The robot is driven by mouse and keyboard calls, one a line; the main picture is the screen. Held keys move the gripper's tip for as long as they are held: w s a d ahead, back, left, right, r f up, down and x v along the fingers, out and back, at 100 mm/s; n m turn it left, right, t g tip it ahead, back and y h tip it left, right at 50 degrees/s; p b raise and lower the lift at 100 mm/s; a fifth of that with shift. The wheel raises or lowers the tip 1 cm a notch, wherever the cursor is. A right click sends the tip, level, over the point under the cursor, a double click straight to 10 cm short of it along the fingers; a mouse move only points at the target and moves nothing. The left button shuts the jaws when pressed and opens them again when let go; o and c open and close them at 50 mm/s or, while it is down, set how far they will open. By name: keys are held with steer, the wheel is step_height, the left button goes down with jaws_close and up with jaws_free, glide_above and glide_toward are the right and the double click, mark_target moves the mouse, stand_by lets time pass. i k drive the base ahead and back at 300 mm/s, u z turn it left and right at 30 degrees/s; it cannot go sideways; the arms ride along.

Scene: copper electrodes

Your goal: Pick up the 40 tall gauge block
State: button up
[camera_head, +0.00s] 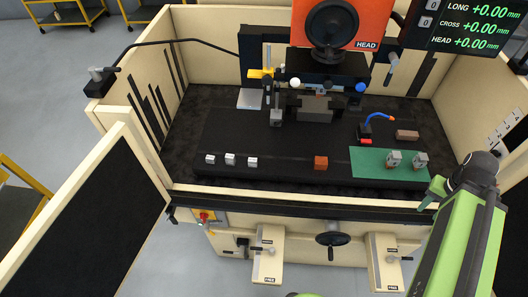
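Three small silvery-white blocks stand in a row at the front left of the dark machine table: a left one (210,159), a middle one (230,160) and a right one (252,162). They look like gauge blocks, but any size marks are too small to read, so I cannot tell which is the 40 tall one. They stand upright and apart. My green arm rises at the right, well away from them, with its dark joint near the enclosure's right front corner. I cannot make out my gripper's fingers.
A copper-coloured block (320,162) stands right of the row. A green mat (370,166) carries two metal holders (394,158). A vise (314,108) and the orange machine head (340,22) stand behind. The enclosure's front rail (300,198) borders the table. Bare table surrounds the blocks.

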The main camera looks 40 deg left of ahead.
mark_target(252, 163)
steer(key=u, duration=0.6)
steer(key=k, duration=0.15)
steer(key=u, duration=2.85)
steer(key=k, duration=0.95)
steer(key=z, duration=0.15)
steer(key=i, duration=1.95)
steer(key=u, duration=0.05)
